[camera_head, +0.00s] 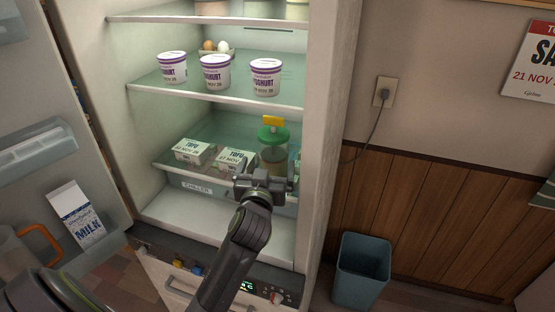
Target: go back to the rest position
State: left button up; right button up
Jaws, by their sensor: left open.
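My left gripper (264,174) is open, at the front edge of the lower glass shelf (176,172) in the open fridge. It is in front of a jar with a green lid (273,135) and just right of a tofu pack (236,159). From this view I cannot tell whether it touches the shelf or the jar. Nothing shows held in it. My right gripper is not in view.
A second tofu pack (194,151) and three yoghurt cups (215,73) stand on shelves. The open door at left holds a milk carton (77,214) and a jug (18,250). A blue bin (361,271) stands right of the fridge. The fridge floor (200,214) is bare.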

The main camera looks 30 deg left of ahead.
pick_arm(q)
jog(key=s+a+f+m+g+h, duration=0.15)
jog(key=s+f+g, duration=0.45)
jog(key=s+f, duration=0.7)
jog(key=s+d+f+m+g+h, duration=0.15)
jog(key=s+f+g, duration=0.25)
jog(key=s, duration=0.6)
jog(key=s+d+f+m+g+h, duration=0.1)
jog(key=s+d+f+g+h, duration=0.3)
jog(key=s, duration=0.7)
jog(key=w+a+f+y, duration=0.1)
jog(key=a+f, duration=0.1)
jog(key=f, duration=1)
jog(key=a+f+y, duration=0.1)
jog(key=a+f, duration=0.1)
jog(key=f, duration=1)
jog(key=s+d+f+g, duration=0.1)
jog(key=s+f, duration=1.4)
jog(key=f, duration=0.2)
jog(key=shift+d+h, duration=0.3)
jog(key=shift+h, duration=0.1)
